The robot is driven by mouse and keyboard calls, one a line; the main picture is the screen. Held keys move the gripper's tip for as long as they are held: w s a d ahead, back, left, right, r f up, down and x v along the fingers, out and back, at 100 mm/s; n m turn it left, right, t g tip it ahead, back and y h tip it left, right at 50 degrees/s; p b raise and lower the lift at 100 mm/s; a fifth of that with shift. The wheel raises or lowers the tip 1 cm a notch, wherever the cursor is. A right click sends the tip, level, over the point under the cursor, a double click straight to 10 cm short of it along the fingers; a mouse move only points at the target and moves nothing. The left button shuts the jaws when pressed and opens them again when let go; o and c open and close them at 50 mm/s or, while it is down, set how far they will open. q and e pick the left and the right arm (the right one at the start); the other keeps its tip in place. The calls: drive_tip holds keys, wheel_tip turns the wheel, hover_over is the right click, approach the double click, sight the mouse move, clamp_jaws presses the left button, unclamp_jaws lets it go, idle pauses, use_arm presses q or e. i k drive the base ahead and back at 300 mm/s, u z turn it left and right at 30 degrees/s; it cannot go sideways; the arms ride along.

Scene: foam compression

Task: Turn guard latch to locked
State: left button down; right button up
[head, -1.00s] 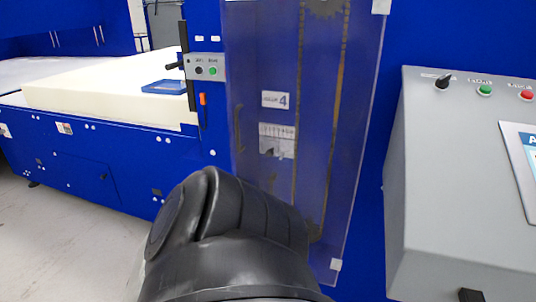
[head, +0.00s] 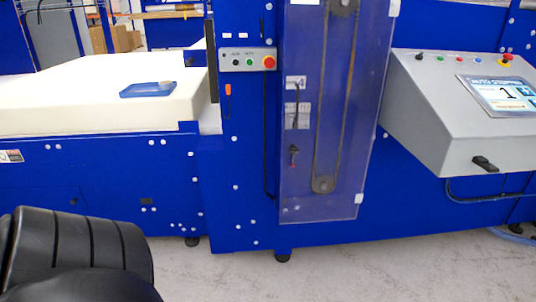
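The clear guard door (head: 340,120) stands upright on the blue machine, right of centre, with a chain loop visible behind it. A small dark latch-like part with a red spot (head: 294,153) shows near the door's left side, below a thin dark handle (head: 297,100). It is too small to tell whether it is locked. Neither of my grippers is in view. A black rounded part of my arm fills the lower left corner, apart from the door in the picture.
A grey control console (head: 450,120) with a screen juts out at right, with a black knob (head: 485,163) on its front. A small button panel (head: 248,61) is left of the door. White foam (head: 60,95) bearing a blue tray (head: 148,90) lies left. The floor in front is clear.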

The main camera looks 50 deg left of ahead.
sight(293, 150)
drive_tip(key=u, duration=1.8)
